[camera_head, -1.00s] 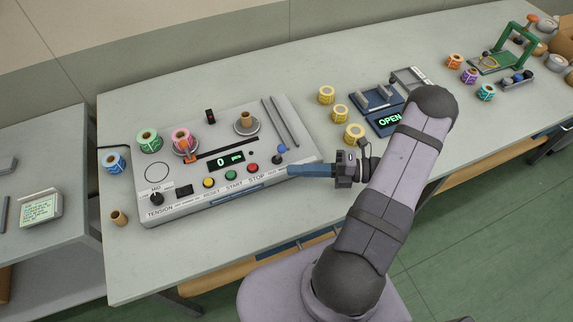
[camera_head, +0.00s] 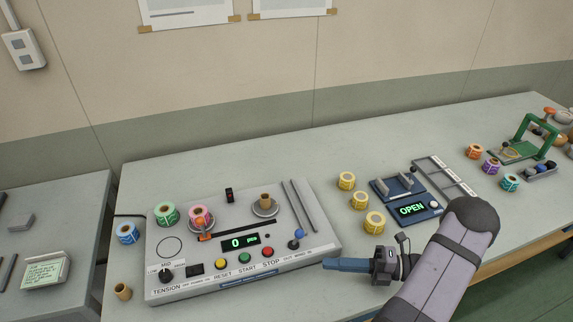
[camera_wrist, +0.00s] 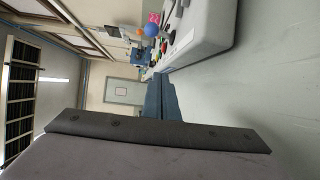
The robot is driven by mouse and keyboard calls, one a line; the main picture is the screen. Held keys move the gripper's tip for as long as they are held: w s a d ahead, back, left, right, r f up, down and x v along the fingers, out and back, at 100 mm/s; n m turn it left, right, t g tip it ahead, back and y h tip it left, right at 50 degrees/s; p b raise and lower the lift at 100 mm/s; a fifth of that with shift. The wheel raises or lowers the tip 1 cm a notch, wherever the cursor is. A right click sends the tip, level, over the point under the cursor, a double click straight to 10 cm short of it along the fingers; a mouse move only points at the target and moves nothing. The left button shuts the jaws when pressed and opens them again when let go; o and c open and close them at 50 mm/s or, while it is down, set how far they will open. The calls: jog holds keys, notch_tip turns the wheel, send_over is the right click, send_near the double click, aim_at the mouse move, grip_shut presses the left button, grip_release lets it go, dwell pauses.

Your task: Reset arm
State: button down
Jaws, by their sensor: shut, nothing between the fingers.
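My gripper (camera_head: 328,264) is shut and empty, its blue fingers pointing left, just right of the rewinder's front right corner. The fingers also show in the wrist view (camera_wrist: 162,100). The grey web rewinder (camera_head: 300,262) stands on the table with a display reading 0 and yellow, green and red buttons. A pink roll (camera_head: 200,215) sits on its left spindle, and a brown core (camera_head: 265,201) stands on its right spindle. A blue-knobbed lever (camera_head: 298,235) is at its right side.
Green (camera_head: 166,212) and blue (camera_head: 127,233) rolls stand at the left, with a loose brown core (camera_head: 122,291) in front. Several yellow rolls (camera_head: 375,222) stand right of the rewinder, beside a device reading OPEN (camera_head: 411,209). A green frame (camera_head: 535,128) stands far right.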

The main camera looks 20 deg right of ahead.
jog(key=s+a+n+g, duration=0.1)
jog(key=a+n+g, duration=0.1)
jog(key=n, duration=0.1)
jog(key=a+r+n+g+h, duration=0.1)
jog(key=a+n+g, duration=0.1)
jog(key=a+n, duration=0.1)
jog(key=s+a+n+g+h, duration=0.1)
jog(key=a+n+g, duration=0.1)
jog(key=n+g, duration=0.1)
jog(key=shift+s+a+r+n, duration=0.15)
jog(key=shift+s+r+n, duration=0.2)
jog(key=shift+n, duration=0.35)
jog(key=s+a+r+n+h, duration=0.2)
jog(key=n+h, duration=0.4)
jog(key=n, duration=0.9)
jog(key=s+a+r+n+h, duration=0.2)
jog(key=n+h, duration=0.5)
jog(key=n, duration=0.8)
jog(key=shift+s+a, duration=0.2)
jog(key=shift+s, duration=0.45)
